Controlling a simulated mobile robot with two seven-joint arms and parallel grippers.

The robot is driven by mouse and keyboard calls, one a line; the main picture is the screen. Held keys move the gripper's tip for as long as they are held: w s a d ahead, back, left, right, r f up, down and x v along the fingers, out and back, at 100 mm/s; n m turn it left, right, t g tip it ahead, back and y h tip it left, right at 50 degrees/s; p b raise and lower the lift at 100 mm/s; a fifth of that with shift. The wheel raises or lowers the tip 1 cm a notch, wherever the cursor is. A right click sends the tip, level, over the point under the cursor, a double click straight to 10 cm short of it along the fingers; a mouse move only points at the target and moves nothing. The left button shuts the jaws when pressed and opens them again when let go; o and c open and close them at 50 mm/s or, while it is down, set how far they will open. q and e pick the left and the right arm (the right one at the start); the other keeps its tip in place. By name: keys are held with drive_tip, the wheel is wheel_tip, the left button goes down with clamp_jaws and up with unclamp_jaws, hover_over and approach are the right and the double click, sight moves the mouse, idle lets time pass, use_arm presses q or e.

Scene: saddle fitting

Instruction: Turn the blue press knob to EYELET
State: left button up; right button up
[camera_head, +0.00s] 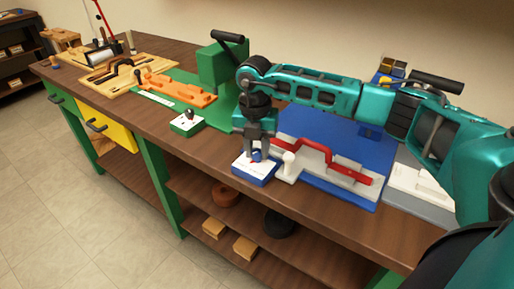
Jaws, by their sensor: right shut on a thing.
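The blue press knob (257,155) sits on top of a small blue box with a white face (249,167) near the front edge of the bench. My right gripper (257,152) points down over this box and is shut on the knob. The fingers hide much of the knob, and the lettering on the white face is too small to read, so I cannot tell where the knob points. My left gripper is not in view.
A green box with a dark knob (187,124) stands to the left. An orange fixture (180,88) lies further left.

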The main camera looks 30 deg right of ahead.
sight(256, 153)
drive_tip(key=n, duration=0.5)
drive_tip(key=shift+n+b, duration=0.3)
drive_tip(key=shift+b, duration=0.1)
drive_tip(key=n+b, duration=0.1)
drive_tip(key=n, duration=0.3)
drive_tip(key=shift+n, duration=0.8)
drive_tip(key=shift+r, duration=0.1)
drive_tip(key=o, duration=1.1)
drive_tip(key=shift+c, duration=0.2)
wheel_tip(256, 153, up, 13)
drive_tip(key=shift+a, duration=0.15)
